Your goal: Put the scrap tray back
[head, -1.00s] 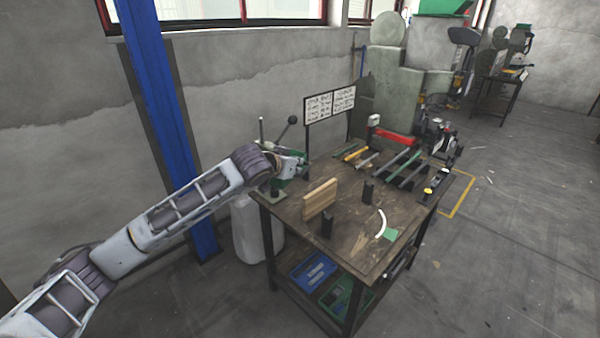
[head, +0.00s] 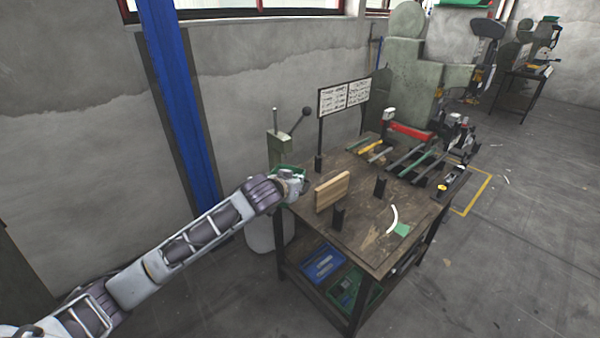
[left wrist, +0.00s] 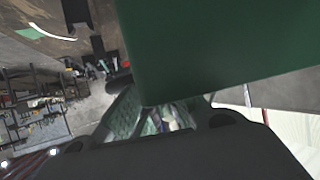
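The green scrap tray (head: 287,170) is at my left gripper (head: 303,184), beside the hand press at the table's back left corner. In the left wrist view the tray (left wrist: 215,45) is a large plain green face filling the upper right. The fingers of the left gripper (left wrist: 168,105) reach its lower edge, and their tips are hidden behind it. The gripper appears shut on the tray's edge. The hand press (head: 281,146), grey-green with a black-knobbed lever, stands just behind the tray. My right gripper is not in view.
Tools lie toward the back right. A sign board (head: 344,96) rises behind. Blue (head: 322,262) and green (head: 352,290) bins sit on the lower shelf.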

